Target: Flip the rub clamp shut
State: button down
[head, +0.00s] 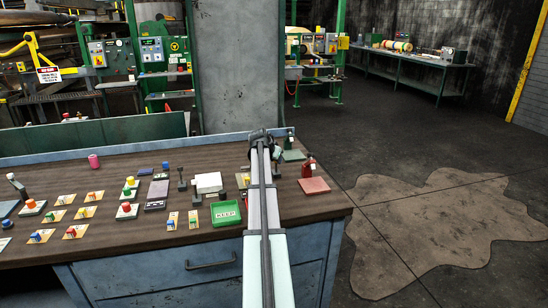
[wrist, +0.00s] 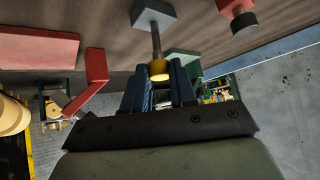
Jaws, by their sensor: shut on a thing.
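My gripper (wrist: 159,85) has its two dark blue fingers close together around the yellow tip (wrist: 158,70) of a thin dark lever in the wrist view. The lever rises from a small grey base plate (wrist: 153,15). No label on it can be read, so I cannot confirm by name that it is the rub clamp. In the head view my gripper (head: 261,138) is over the right part of the bench, and my arm hides the lever and its base.
A red angled handle (wrist: 96,68) and red plate (wrist: 40,46) are beside the fingers; the red plate (head: 314,186) shows near the bench's right end. A green plate (head: 292,155) lies behind it. A green tray (head: 226,213) and white block (head: 209,183) are left of my arm.

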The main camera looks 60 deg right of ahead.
jog(key=shift+s+a+f+t+h, duration=0.25)
jog(key=shift+s+a+t+h, duration=0.25)
jog(key=shift+s+a+h, duration=0.1)
jog(key=shift+s+a+f, duration=0.25)
jog(key=shift+f, duration=0.05)
jog(key=c, duration=0.9)
grip_release()
jog(key=shift+d, duration=0.1)
jog(key=shift+r, duration=0.1)
jog(key=v, duration=1.3)
jog(key=shift+a+r, duration=0.25)
jog(key=shift+a, duration=0.05)
jog(key=shift+a, duration=0.1)
